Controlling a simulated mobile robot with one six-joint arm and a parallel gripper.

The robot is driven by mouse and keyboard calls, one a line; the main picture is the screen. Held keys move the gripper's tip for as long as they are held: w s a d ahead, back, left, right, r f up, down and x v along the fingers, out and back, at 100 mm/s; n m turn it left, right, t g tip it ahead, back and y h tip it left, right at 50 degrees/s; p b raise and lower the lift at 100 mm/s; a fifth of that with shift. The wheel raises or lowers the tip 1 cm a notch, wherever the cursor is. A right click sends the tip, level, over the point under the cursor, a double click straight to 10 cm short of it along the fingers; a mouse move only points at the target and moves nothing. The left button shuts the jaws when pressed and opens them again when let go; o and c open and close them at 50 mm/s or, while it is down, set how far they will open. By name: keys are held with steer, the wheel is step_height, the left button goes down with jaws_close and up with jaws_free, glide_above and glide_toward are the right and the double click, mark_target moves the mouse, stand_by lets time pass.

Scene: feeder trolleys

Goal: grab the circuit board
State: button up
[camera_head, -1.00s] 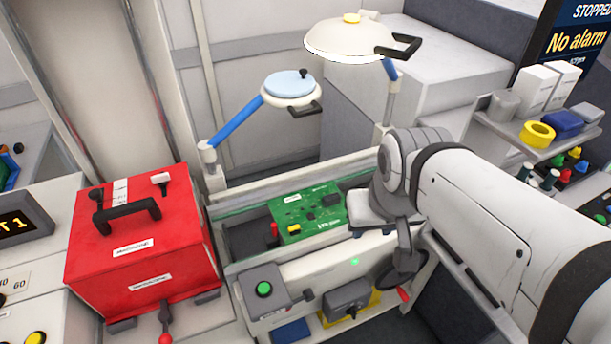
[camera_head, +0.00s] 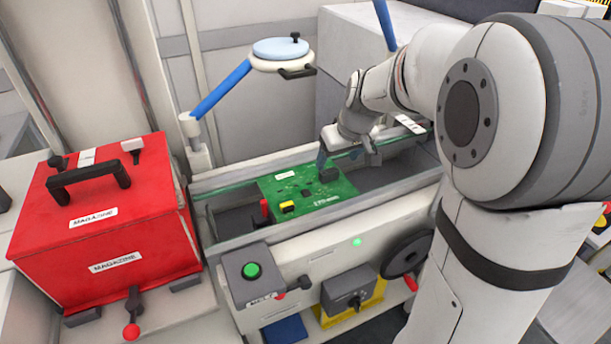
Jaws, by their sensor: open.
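The green circuit board (camera_head: 318,205) lies level across the rails of the open conveyor trough (camera_head: 232,243) in the middle of the view. It carries dark chips, a yellow part and a red part at its left end. My gripper (camera_head: 325,168) is over the far right part of the board, with a bluish finger pointing down close to a dark chip. It is open. I cannot tell whether the finger touches the board. The other finger is hard to make out.
A red magazine box (camera_head: 105,235) with a black handle stands on the left. A lamp (camera_head: 280,55) on a blue arm rises behind the trough. A control box with a green button (camera_head: 252,270) and a black handwheel (camera_head: 408,255) sit at the front.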

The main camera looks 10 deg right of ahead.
mark_target(330, 172)
steer(key=x, duration=0.8)
steer(key=shift+w+d, duration=0.15)
steer(key=shift+w, duration=0.2)
steer(key=shift+r, duration=0.15)
steer(key=c, duration=1.3)
